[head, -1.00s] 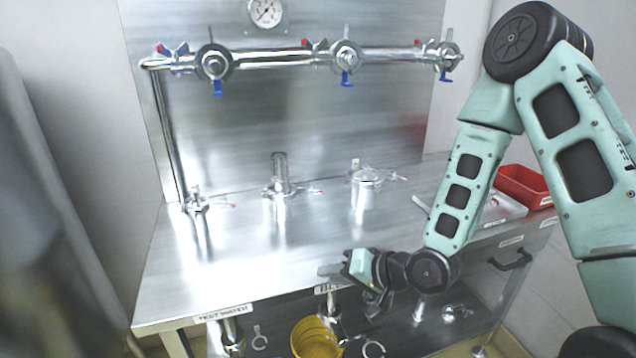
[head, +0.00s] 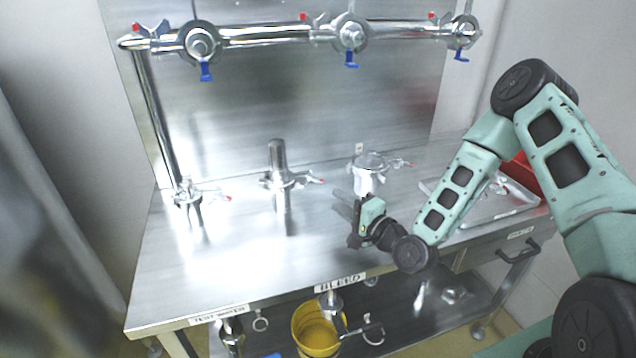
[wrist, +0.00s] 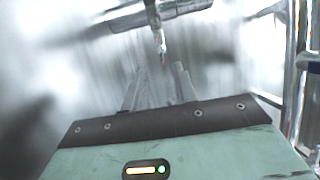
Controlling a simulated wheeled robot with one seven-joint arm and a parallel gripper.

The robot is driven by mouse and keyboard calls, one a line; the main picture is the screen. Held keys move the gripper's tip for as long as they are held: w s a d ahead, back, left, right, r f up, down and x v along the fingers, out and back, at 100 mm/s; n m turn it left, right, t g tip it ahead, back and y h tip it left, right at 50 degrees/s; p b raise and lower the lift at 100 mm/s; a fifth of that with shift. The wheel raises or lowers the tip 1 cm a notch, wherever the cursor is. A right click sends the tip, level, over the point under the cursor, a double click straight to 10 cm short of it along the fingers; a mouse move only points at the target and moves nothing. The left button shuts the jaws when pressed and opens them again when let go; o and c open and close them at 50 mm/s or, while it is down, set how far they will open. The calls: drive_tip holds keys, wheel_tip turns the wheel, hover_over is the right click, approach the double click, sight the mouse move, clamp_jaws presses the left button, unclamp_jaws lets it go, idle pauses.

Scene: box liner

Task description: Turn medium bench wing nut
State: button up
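Three steel clamped fittings stand on the bench, each with a red-tipped wing nut on its right. The middle fitting (head: 278,165) is a tall tube, and its wing nut (head: 316,179) points right. The left fitting (head: 187,194) is smaller and the right one (head: 368,163) is wider. My gripper (head: 342,205) is above the bench, right of and nearer than the middle wing nut, apart from it. In the wrist view my gripper (wrist: 157,85) has its two fingers apart with nothing between them.
The steel bench (head: 230,270) is clear in front of the fittings. A pipe (head: 270,38) with valves and blue handles runs across the back panel. A tray (head: 490,205) and a red bin (head: 525,178) are at right. A yellow bucket (head: 318,335) is below.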

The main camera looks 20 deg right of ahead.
sight(311, 181)
drive_tip(key=p+x, duration=0.1)
drive_tip(key=x, duration=0.7)
drive_tip(key=shift+w+a+p, duration=0.2)
drive_tip(key=shift+w+p, duration=0.15)
drive_tip(key=shift+p, duration=0.05)
clamp_jaws()
